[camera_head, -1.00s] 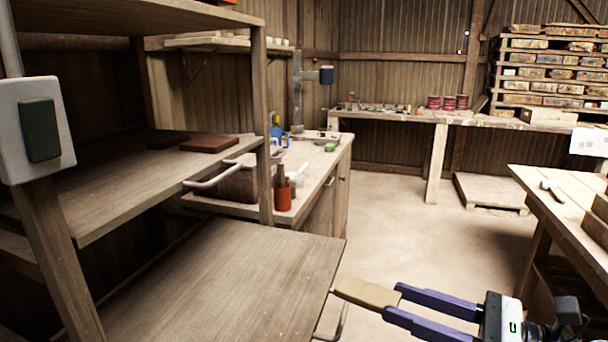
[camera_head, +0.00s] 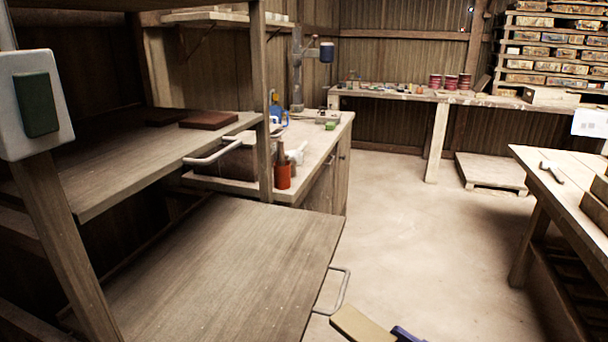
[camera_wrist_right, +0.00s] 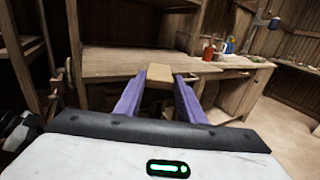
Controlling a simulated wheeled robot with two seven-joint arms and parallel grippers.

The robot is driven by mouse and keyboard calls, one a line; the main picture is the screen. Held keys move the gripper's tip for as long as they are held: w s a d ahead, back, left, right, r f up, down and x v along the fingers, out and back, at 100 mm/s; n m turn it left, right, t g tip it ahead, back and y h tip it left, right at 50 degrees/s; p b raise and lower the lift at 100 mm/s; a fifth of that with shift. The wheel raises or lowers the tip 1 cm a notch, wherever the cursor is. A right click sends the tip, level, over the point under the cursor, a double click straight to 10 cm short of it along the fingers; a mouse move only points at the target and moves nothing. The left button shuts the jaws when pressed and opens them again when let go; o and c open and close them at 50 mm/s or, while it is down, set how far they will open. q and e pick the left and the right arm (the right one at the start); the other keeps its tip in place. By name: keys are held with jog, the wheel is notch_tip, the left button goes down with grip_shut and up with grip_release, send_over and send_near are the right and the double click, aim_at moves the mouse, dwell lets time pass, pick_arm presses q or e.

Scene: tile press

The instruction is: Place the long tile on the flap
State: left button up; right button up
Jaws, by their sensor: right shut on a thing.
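The long tile (camera_head: 360,328) is tan and flat, and it shows at the bottom edge of the head view. My right gripper (camera_head: 404,334) is shut on it; only a purple fingertip shows there. In the right wrist view the tile (camera_wrist_right: 159,74) sticks out beyond the two purple fingers of the right gripper (camera_wrist_right: 158,92). The flap (camera_head: 215,265) is the lowered wooden board at the lower left, bare, with a metal handle on its right side. The tile is apart from it, in front and to the right of the handle. My left gripper is not in view.
A shelf (camera_head: 130,180) above the flap holds two dark reddish-brown tiles (camera_head: 208,120) and has a metal handle at its front. A white box with a green button (camera_head: 36,105) is on the left post. Open floor (camera_head: 410,230) lies to the right, before a workbench (camera_head: 570,195).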

jog(key=shift+s+d+f+m+t+h, duration=0.7)
jog(key=shift+d+f+h, duration=0.05)
jog(key=shift+d+h, duration=0.1)
jog(key=shift+s+d+f+m+t+h, duration=0.25)
jog(key=shift+d+m+t+h, duration=0.3)
jog(key=shift+d+m+h, duration=0.85)
jog(key=shift+s+d+f+m+t+h, duration=0.2)
jog(key=shift+s+d+m+t+h, duration=0.6)
jog(key=shift+h, duration=1.3)
jog(key=shift+w+d+f+m+t+h, duration=0.15)
jog(key=shift+d+m+t+h, duration=0.3)
jog(key=shift+m+h, duration=1.15)
